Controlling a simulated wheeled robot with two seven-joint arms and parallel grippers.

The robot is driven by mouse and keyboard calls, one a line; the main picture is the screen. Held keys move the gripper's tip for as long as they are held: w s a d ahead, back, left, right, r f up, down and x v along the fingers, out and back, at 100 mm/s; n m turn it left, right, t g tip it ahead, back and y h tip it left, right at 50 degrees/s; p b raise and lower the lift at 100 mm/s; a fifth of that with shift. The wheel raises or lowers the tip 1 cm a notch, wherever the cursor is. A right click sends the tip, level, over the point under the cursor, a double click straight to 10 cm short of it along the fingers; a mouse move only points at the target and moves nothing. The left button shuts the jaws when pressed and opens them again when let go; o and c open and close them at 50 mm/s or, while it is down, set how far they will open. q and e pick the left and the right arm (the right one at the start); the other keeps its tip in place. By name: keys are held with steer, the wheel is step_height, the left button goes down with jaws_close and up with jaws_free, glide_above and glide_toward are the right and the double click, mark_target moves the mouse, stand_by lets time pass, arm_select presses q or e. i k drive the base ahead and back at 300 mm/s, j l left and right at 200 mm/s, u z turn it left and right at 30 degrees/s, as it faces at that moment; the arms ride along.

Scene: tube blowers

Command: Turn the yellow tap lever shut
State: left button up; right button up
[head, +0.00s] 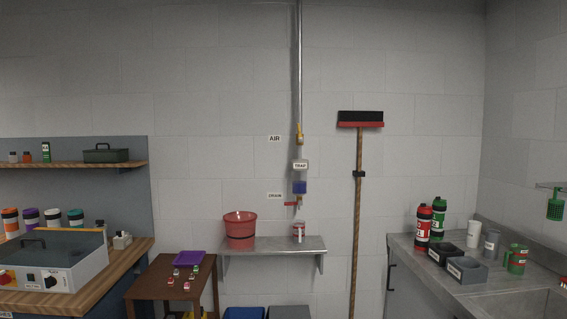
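A grey vertical pipe (299,60) runs down the wall in the middle of the head view. The yellow tap lever (299,130) is on this pipe, to the right of the "AIR" label (274,139). It looks roughly upright, along the pipe, but is too small to tell exactly. Below it are the "TRAP" label (300,166), a blue part (299,187) and a small red lever (290,204) beside the "DRAIN" label (274,196). The red lever points sideways to the left. Neither of my grippers is in view.
A wall shelf (273,244) below the pipe holds a red bucket (240,229) and a small can (298,232).

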mark_target(300, 139)
steer(key=i+j+z, duration=0.15)
steer(key=j, duration=0.2)
steer(key=i+j+z, duration=0.35)
steer(key=j, duration=0.4)
steer(key=i+z, duration=0.35)
steer(key=i+j+z, duration=0.2)
steer(key=z, duration=0.2)
